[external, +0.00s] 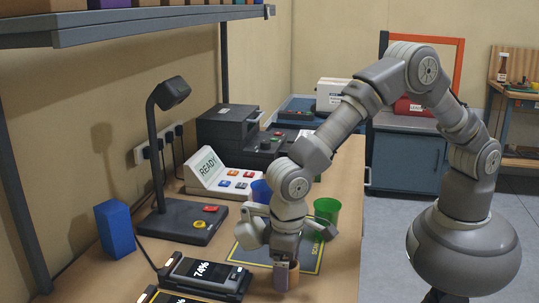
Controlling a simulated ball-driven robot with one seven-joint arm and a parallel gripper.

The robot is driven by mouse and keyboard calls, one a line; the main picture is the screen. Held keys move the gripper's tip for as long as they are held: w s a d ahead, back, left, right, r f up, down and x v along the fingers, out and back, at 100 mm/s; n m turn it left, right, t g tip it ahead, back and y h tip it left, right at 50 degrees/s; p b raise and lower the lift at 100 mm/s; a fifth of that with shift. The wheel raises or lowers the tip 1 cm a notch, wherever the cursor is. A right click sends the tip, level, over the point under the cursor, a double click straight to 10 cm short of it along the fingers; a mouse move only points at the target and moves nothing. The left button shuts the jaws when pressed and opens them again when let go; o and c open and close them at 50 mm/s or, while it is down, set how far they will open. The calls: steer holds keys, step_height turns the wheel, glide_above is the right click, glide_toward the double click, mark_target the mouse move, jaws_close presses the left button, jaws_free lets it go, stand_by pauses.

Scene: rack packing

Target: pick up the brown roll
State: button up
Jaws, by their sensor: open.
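The brown roll (293,275) stands on the wooden bench near its right side, close to the dark scan mat. My gripper (283,268) points down right at the roll. Its jaws are open, and a finger covers part of the roll's front. I cannot tell from this view whether the fingers touch the roll.
A green cup (327,212) stands just behind my gripper, and a blue cup (262,191) is farther back. A charger showing 74% (205,273) lies to the left. A black desk lamp (168,95) and a blue block (115,228) stand farther left. A shelf (150,25) overhangs the bench.

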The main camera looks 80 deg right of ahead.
steer(key=shift+f, duration=0.5)
steer(key=shift+r, duration=0.1)
steer(key=c, duration=1.1)
steer(key=shift+r, duration=0.15)
